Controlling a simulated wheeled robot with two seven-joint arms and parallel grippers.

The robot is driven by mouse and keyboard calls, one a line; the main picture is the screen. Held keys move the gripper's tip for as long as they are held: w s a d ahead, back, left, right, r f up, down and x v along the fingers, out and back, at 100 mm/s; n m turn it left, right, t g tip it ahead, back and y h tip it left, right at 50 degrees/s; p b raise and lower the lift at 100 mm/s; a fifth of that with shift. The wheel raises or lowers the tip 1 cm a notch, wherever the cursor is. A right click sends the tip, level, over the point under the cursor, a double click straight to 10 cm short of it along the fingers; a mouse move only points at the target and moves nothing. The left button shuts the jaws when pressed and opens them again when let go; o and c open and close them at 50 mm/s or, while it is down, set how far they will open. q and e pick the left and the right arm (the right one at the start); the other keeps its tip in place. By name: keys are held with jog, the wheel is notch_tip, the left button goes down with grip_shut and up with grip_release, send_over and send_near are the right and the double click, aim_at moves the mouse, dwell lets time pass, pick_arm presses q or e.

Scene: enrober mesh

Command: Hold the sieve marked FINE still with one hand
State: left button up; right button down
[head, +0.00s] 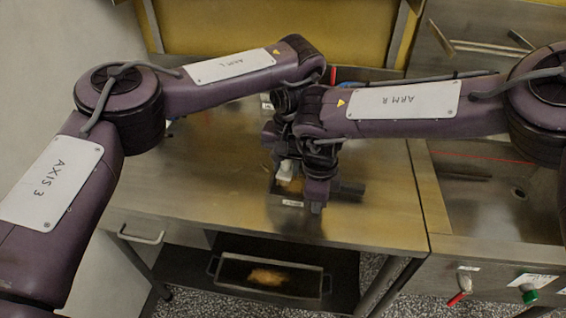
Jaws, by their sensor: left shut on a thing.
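A small sieve-like frame (289,203) sits on the steel table below my grippers. A white label is on its front edge, too small to read. Something tan shows inside it. My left gripper (283,165) is at its back left, shut, apparently on the frame; the contact is mostly hidden by my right wrist. My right gripper (316,206) points down at the frame's right side. Whether its jaws are open, or touch the frame, I cannot tell. A dark block shows just to its right.
The steel table (190,190) is bare to the left and front. A tray (228,270) with orange-tan crumbs stands on the shelf below. At right is a steel unit (480,225) with a red-handled valve (457,298) and a green knob (529,296).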

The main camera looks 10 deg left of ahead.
pick_arm(q)
jog(key=shift+m+h, duration=0.3)
jog(key=d, duration=0.3)
jog(key=s+d, duration=0.1)
jog(key=d, duration=0.1)
jog(key=shift+w+a+r, duration=0.15)
jog(key=shift+a, duration=1.85)
jog(key=shift+w+a+r, duration=0.1)
jog(key=shift+a, duration=1.85)
notch_tip(320, 180, up, 6)
jog(key=shift+a, duration=0.1)
notch_tip(320, 180, up, 3)
